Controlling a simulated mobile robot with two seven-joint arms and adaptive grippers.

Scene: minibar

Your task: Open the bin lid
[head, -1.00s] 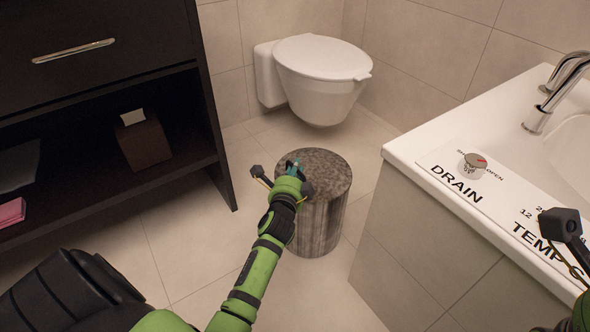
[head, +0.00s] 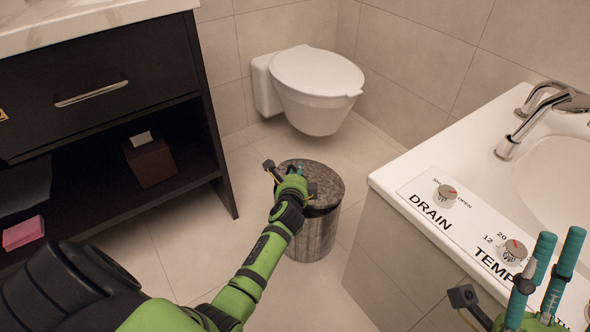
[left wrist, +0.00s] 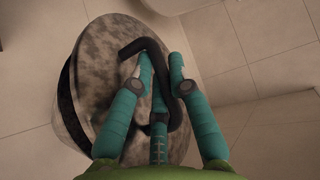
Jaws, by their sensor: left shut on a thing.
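The round bin (head: 312,238) with a mottled grey-brown surface stands on the floor in the middle of the head view. Its lid (head: 328,184) is tilted, with a dark gap under its near right edge. In the left wrist view the lid (left wrist: 103,75) also shows a dark gap along its left side. My left gripper (head: 295,168) is at the top of the lid, its teal fingers (left wrist: 160,68) closed around the black curved lid handle (left wrist: 150,45). The inside of the bin is hidden. My right gripper (head: 560,240) is open and empty at the lower right, over the basin counter.
A white toilet (head: 315,85) hangs on the wall behind the bin. A dark cabinet (head: 110,70) with an open shelf stands left. The white basin counter (head: 395,180) with drain and temperature knobs is close on the right. Floor around the bin is clear.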

